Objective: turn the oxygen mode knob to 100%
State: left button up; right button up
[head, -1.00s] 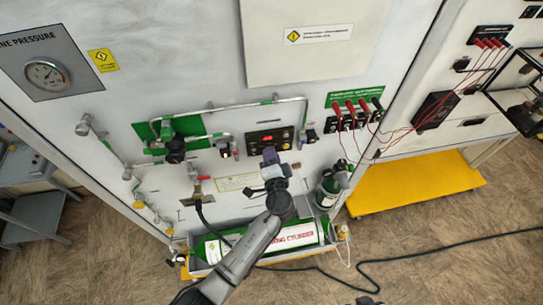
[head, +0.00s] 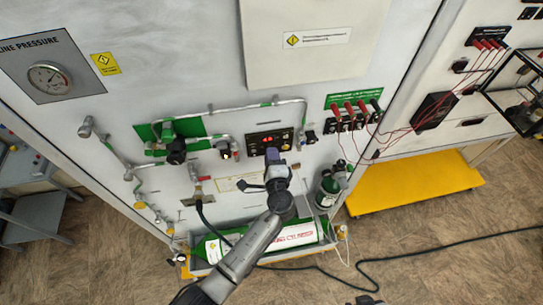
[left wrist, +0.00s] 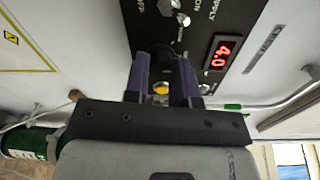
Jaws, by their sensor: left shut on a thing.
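The dark oxygen control panel (head: 258,142) is on the white wall, with a red display reading 4.0 in the left wrist view (left wrist: 222,52). My left gripper (head: 272,152) is at the panel's lower edge. In the left wrist view its purple fingers (left wrist: 163,62) are shut on a dark knob, taken as the oxygen mode knob, mostly hidden between them. A yellow round part shows between the fingers. Two small silver knobs or switches (left wrist: 182,19) stand beyond the fingertips, near lettering reading OFF and SUPPLY. The gripped knob's pointer and the 100% mark cannot be made out. My right gripper is not in view.
Pipes and valves (head: 176,152) are left of the panel. Red leads (head: 362,108) are plugged in at the right. A green cylinder (head: 290,238) lies in a tray below, and a small dark bottle (head: 328,190) stands beside my arm.

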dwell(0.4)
pick_arm(q)
jog(key=o, duration=0.9)
jog(key=shift+s, duration=0.15)
jog(key=shift+s+d+r+b, duration=0.1)
jog(key=shift+s+d+b, duration=0.3)
jog(key=shift+s, duration=1.85)
jog(key=shift+s+d+r+b, duration=0.1)
jog(key=shift+s+d+b, duration=0.3)
jog(key=shift+s, duration=1.8)
jog(key=shift+s+d+r+b, duration=0.1)
jog(key=shift+s+d+b, duration=0.3)
jog(key=shift+s, duration=1.85)
